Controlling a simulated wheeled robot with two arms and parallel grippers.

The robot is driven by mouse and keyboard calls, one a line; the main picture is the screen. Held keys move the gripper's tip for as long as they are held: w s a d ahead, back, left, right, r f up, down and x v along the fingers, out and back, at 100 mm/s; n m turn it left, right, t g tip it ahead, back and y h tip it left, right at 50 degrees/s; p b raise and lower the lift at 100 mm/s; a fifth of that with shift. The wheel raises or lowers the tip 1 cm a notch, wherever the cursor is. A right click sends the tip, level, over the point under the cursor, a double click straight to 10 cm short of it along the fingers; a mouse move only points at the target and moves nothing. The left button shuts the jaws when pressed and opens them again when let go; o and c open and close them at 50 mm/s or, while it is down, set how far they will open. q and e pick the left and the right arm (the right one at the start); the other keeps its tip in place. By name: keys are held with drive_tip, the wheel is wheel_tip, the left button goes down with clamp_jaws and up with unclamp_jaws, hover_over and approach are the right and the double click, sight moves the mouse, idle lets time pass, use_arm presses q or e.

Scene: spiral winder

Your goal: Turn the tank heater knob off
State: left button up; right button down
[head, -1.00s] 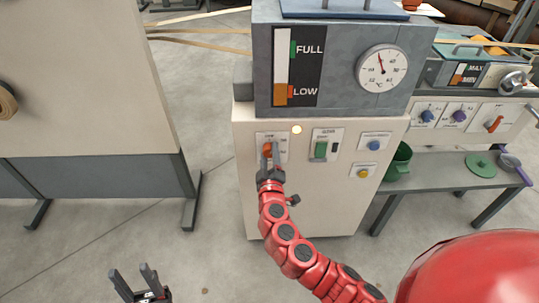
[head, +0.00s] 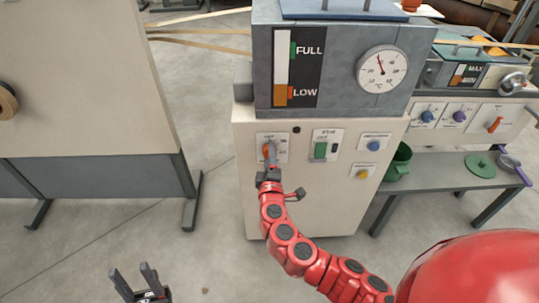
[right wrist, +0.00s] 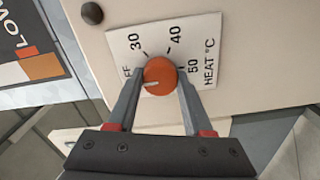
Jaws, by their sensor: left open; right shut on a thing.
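The tank heater knob (right wrist: 160,72) is orange and sits on a white dial plate (right wrist: 205,45) marked 30, 40, 50 and HEAT °C. Its white pointer mark faces left, toward the letters FF; the rest of that word is hidden by a finger. In the head view the knob (head: 268,148) is on the cream cabinet front, partly covered by my gripper. My right gripper (head: 269,160) is shut on the knob, one finger on each side. My left gripper (head: 131,270) is open and empty, low at the left, far from the cabinet.
A small lamp (head: 296,129) beside the dial plate is dark. A green switch (head: 320,150), a blue knob (head: 374,145) and a yellow knob (head: 362,173) are to the right. The grey tank (head: 340,45) with gauges is above.

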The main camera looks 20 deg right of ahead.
drive_tip(key=shift+c, duration=1.5)
unclamp_jaws()
drive_tip(key=b+v, duration=0.1)
drive_tip(key=v, duration=1.6)
drive_tip(key=shift+s, duration=0.25)
